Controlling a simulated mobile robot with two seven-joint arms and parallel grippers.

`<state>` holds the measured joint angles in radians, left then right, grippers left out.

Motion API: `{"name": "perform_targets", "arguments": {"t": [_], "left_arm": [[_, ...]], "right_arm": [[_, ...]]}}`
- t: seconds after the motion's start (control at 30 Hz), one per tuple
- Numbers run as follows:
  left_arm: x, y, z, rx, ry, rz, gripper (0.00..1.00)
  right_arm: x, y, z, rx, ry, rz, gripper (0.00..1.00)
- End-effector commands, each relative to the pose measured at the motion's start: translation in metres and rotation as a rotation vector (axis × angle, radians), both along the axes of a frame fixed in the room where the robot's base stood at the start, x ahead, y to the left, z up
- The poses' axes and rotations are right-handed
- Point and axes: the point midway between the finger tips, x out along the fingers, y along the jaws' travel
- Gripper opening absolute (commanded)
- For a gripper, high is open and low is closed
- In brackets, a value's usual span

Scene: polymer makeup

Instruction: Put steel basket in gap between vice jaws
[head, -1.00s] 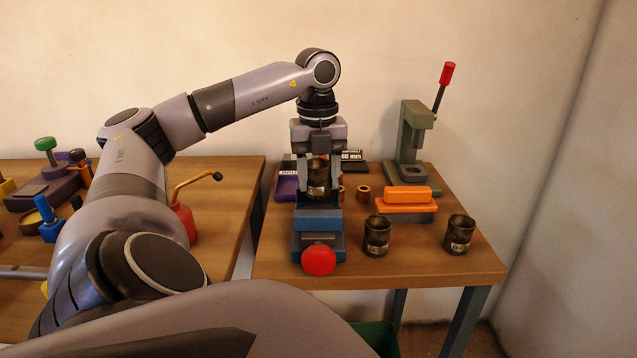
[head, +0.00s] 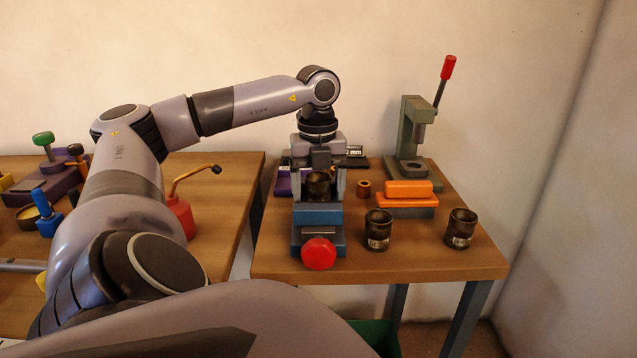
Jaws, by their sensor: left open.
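A dark steel basket (head: 318,184), shaped like a cup, stands upright at the blue vice (head: 319,215) with the red knob (head: 318,254). The vice's front jaw hides the lower part of the basket, so I cannot see how deep it sits or whether it touches the jaws. My left gripper (head: 318,193) points straight down over the vice. Its fingers are open, one on each side of the basket. Two similar dark cups, one (head: 377,230) nearer the vice and one (head: 460,229) farther right, stand on the table. My right gripper is out of view.
An orange block (head: 408,189) on a grey-blue base and a green press (head: 412,140) with a red-tipped lever stand to the right. A small copper ring (head: 363,188) and a purple tray (head: 283,185) flank the vice. The wooden table's (head: 420,262) front right is clear.

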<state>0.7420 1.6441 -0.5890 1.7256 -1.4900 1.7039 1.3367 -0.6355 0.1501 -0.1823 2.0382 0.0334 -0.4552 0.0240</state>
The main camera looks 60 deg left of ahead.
Motion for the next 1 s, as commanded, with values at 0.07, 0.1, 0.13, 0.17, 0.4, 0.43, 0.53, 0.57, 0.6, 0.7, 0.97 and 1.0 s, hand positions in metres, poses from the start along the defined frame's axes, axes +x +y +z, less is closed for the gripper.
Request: {"name": "perform_targets", "arguments": {"t": [0.07,0.1,0.13,0.17,0.4,0.43,0.53,0.57,0.6,0.7,0.97,1.0], "left_arm": [[0.0,0.0,0.002,0.0,0.0,0.0,0.76],[0.0,0.0,0.004,0.0,-0.001,0.0,0.76],[0.0,0.0,0.006,0.0,-0.001,0.0,0.76],[0.001,0.0,0.009,-0.001,-0.002,0.0,0.76],[0.001,0.0,0.06,-0.002,-0.006,-0.002,0.76],[0.001,-0.001,0.068,-0.003,-0.005,-0.002,0.76],[0.001,0.0,0.093,-0.003,-0.006,-0.002,0.76],[0.0,0.0,0.1,-0.004,-0.006,-0.001,0.76],[-0.001,0.0,0.105,-0.003,-0.002,-0.001,0.76],[-0.001,0.0,0.113,-0.001,0.0,0.0,0.76],[-0.001,0.001,0.123,0.0,0.0,0.0,0.76],[-0.001,0.001,0.123,0.0,0.0,0.0,0.76]], "right_arm": [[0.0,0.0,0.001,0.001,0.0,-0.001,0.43],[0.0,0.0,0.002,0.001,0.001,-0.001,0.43],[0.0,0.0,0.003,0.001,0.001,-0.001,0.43],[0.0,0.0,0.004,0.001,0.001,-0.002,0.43],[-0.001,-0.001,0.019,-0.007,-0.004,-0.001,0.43],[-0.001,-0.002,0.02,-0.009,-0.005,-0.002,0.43],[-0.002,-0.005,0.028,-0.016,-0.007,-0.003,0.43],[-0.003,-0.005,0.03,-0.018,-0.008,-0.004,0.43],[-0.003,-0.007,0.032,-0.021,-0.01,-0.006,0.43],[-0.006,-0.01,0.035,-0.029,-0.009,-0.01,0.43],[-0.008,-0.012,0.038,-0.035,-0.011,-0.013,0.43],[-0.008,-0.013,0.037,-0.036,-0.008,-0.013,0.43]]}}
